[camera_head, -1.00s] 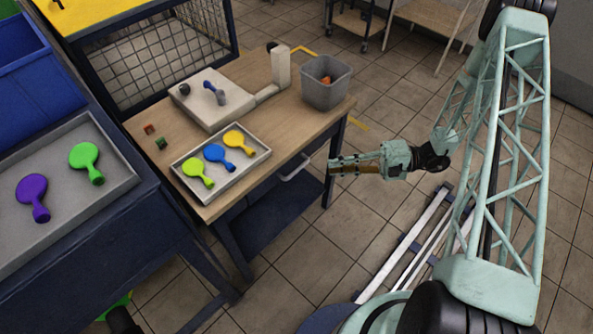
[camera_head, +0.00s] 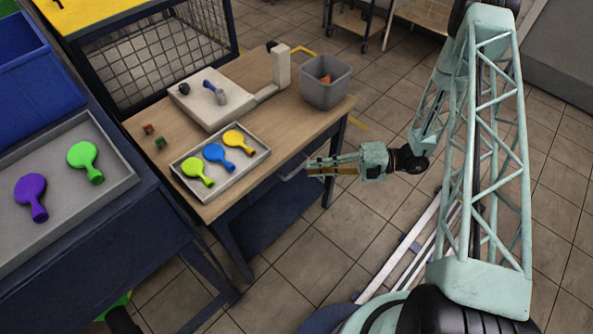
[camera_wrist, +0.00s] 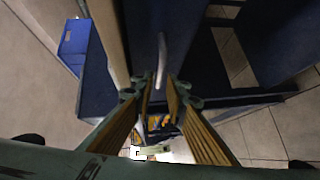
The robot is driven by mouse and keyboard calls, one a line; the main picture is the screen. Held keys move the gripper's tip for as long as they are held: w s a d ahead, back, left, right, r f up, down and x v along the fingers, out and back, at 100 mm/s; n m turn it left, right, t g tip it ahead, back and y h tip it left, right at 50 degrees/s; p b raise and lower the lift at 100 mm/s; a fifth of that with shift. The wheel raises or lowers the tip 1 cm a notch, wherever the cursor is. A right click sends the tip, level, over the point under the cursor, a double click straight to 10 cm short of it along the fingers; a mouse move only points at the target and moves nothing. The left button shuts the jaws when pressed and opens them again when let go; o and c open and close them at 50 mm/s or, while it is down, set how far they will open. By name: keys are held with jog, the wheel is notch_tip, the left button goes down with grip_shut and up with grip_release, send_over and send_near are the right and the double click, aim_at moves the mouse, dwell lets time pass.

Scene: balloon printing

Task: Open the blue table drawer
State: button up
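The table (camera_head: 265,98) has a wooden top and a dark blue frame. In the wrist view its dark blue drawer front (camera_wrist: 144,35) carries a silver bar handle (camera_wrist: 161,62). In the head view the handle (camera_head: 288,176) shows just below the table's front edge, partly hidden by my fingertips. My gripper (camera_head: 309,166) reaches left to the handle. In the wrist view my gripper (camera_wrist: 160,84) has its fingers apart, with the handle's lower end in line with the gap between them. I cannot tell whether they touch it. The drawer looks closed.
A tray (camera_head: 188,188) with several coloured balloon-shaped pieces, a grey machine (camera_head: 205,113) and a grey bin (camera_head: 325,92) stand on the table. A dark blue lower shelf (camera_head: 268,222) lies beneath. Another tray (camera_head: 118,203) sits on the left table.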

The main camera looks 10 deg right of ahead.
aim_at(297, 170)
jog(key=shift+w+a+f, duration=0.1)
jog(key=shift+a+f, duration=0.05)
jog(key=shift+a, duration=0.95)
jog(key=shift+w+a+f, duration=0.1)
jog(key=shift+a+f, duration=0.1)
jog(key=shift+a, duration=0.85)
jog(key=shift+w+a+f, duration=0.1)
jog(key=shift+a+f, duration=0.05)
jog(key=shift+a, duration=0.95)
grip_shut()
jog(key=shift+s, duration=0.2)
